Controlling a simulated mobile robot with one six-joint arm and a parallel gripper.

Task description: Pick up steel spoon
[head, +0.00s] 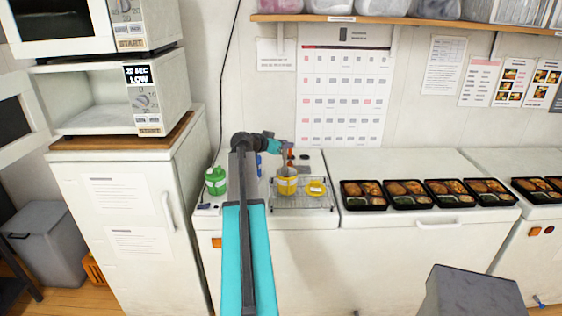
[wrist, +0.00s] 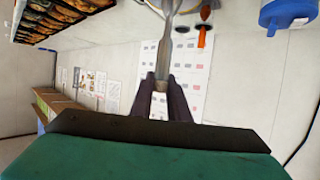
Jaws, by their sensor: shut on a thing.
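My gripper (wrist: 162,92) is shut on the steel spoon (wrist: 165,45), a long grey metal strip that runs from between the fingers to the top edge of the wrist view. In the head view my gripper (head: 286,147) is small, above and behind a yellow can (head: 287,189) on a wire rack. The spoon's lower end is too small to make out there; I cannot tell whether it is inside the can.
A yellow-lidded item (head: 316,187) stands on the wire rack (head: 303,207) beside the can. A green bottle (head: 215,181) stands left. Black bento trays (head: 408,203) fill the right-hand counter. A wall calendar (head: 342,98) hangs behind. Microwaves (head: 110,97) stand far left.

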